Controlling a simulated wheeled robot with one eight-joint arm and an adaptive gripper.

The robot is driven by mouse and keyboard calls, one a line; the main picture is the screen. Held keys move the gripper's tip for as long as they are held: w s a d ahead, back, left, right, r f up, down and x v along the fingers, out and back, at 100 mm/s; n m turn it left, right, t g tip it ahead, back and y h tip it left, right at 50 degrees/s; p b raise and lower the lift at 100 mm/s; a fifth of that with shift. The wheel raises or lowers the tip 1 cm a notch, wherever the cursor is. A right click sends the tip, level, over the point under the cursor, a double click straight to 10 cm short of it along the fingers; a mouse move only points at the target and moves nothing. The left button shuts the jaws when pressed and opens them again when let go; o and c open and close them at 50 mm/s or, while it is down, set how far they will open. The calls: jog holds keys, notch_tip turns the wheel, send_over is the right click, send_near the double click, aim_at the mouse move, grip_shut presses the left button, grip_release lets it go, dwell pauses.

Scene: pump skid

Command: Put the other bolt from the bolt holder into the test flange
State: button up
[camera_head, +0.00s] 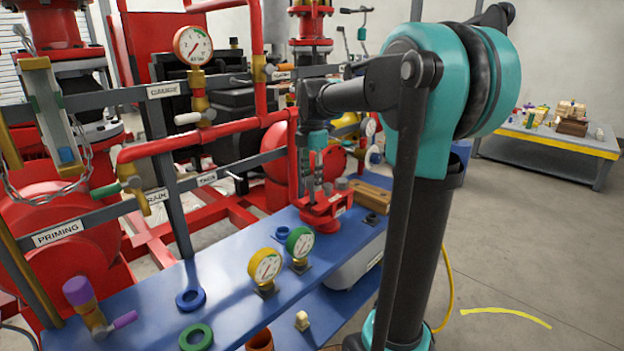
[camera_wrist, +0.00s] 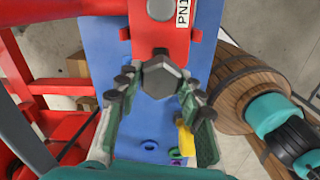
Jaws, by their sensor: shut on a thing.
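The red test flange (camera_head: 325,215) stands on the blue bench, with grey bolt heads showing at its top. In the wrist view the red flange part (camera_wrist: 150,32) carries a white PN label and a round grey piece. My gripper (camera_head: 317,182) points down at the flange. In the wrist view my gripper (camera_wrist: 160,88) is shut on a dark grey hex-headed bolt (camera_wrist: 162,76), beside the red part's near edge. The bolt's shank is hidden, so I cannot tell whether it is in a hole. A wooden block (camera_head: 373,194), probably the bolt holder, lies right behind the flange.
A yellow gauge (camera_head: 265,266) and a green gauge (camera_head: 299,243) stand on the bench (camera_head: 235,260) in front of the flange. A blue ring (camera_head: 191,299) and a green ring (camera_head: 196,337) lie nearer. Red pipes and grey rails stand behind and left.

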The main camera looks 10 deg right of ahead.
aim_at(312, 194)
jog(key=shift+f, duration=2.8)
jog(key=o, duration=1.3)
jog(key=shift+c, duration=0.2)
jog(key=shift+r, duration=0.1)
